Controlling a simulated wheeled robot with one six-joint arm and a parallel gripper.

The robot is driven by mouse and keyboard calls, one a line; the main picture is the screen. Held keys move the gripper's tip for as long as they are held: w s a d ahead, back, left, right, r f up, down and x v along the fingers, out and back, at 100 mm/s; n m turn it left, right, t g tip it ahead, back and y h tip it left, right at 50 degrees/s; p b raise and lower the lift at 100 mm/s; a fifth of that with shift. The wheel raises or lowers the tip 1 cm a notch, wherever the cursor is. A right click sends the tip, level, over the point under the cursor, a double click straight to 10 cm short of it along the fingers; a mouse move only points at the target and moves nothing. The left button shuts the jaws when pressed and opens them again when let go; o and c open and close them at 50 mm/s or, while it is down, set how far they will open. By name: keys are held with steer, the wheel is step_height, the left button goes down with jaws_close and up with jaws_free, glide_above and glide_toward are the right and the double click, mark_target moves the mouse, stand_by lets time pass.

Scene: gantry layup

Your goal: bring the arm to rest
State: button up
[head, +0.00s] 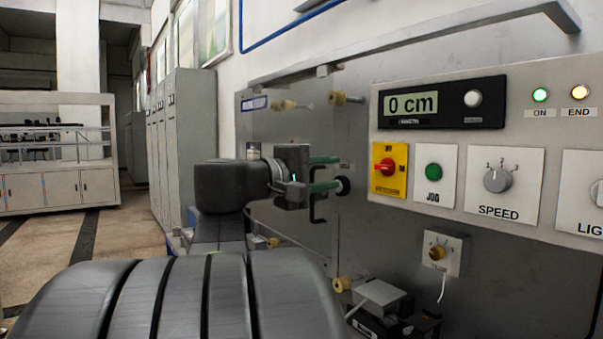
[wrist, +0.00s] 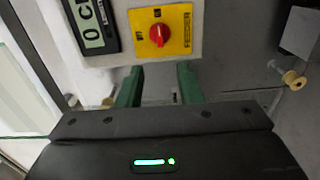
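My gripper (head: 325,174) is in front of the grey machine panel in the head view, left of the control box. Its two green fingers are parallel with a gap between them, and nothing shows between them. In the wrist view my gripper (wrist: 158,85) also shows its fingers apart, pointing toward the panel just below the yellow plate with the red rotary switch (wrist: 159,34). The same red switch (head: 386,167) is to the right of the fingers in the head view. I cannot tell whether a fingertip touches the panel.
The control box holds a display (head: 411,104) reading 0 cm, a green JOG button (head: 433,172) and a SPEED knob (head: 497,179). A small knob box (head: 441,253) hangs below. Yellowish spools (head: 338,98) stick out of the panel. Grey cabinets (head: 187,150) and open floor are to the left.

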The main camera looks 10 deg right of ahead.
mark_target(381, 168)
stand_by(0.4)
steer(key=x, duration=1.3)
steer(key=shift+w+d+r+p, duration=0.1)
steer(key=shift+w+d+p, duration=0.1)
steer(key=shift+d+p, duration=0.15)
